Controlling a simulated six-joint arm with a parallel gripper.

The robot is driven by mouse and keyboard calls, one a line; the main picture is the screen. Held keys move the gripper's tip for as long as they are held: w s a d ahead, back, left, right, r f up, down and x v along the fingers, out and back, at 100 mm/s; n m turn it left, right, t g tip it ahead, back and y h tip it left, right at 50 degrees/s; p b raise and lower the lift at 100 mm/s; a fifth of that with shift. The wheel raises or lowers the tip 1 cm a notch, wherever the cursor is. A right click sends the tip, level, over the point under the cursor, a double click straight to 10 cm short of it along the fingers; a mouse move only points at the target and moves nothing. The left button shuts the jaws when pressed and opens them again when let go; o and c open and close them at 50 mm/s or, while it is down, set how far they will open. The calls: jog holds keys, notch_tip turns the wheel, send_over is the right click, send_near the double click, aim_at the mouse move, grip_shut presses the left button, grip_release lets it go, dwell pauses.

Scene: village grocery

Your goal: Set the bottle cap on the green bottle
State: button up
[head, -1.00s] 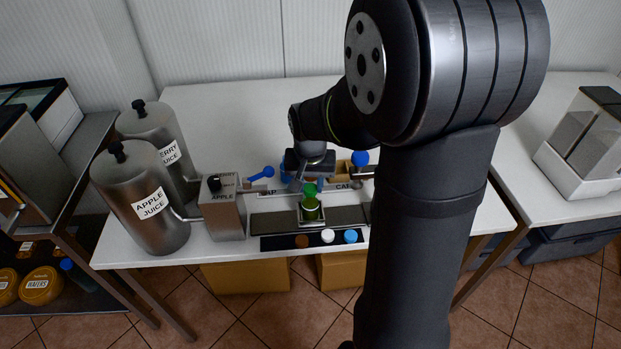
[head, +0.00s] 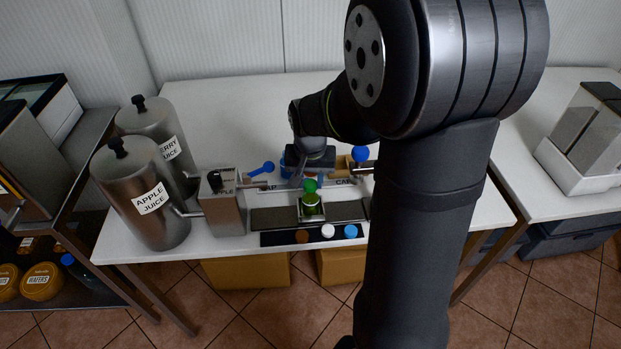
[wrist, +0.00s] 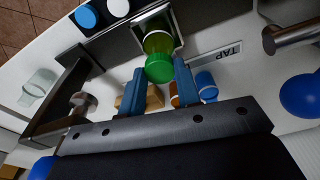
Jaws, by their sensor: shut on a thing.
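My gripper (wrist: 160,74) is shut on the green bottle cap (wrist: 159,69), which sits between its two blue fingertips. The cap also shows in the head view (head: 310,185), just above the green bottle (head: 312,206). The bottle stands upright in a square metal holder (head: 312,219) near the front of the table. In the wrist view the bottle (wrist: 157,42) is right beyond the cap, partly covered by it. I cannot tell whether cap and bottle touch.
Brown, white (head: 328,231) and blue (head: 350,231) caps lie on a dark strip in front of the holder. Steel juice tanks (head: 150,200) and a tap block (head: 222,208) stand at the left. Blue tap handles (head: 261,168) flank my gripper. The table behind is clear.

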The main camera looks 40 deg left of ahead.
jog(key=shift+f, duration=0.7)
dwell(0.7)
jog(key=o, duration=1.4)
jog(key=shift+r, duration=0.1)
jog(key=shift+r, duration=3.45)
jog(key=shift+f, duration=0.15)
notch_tip(320, 180, down, 7)
jog(key=shift+r, duration=0.1)
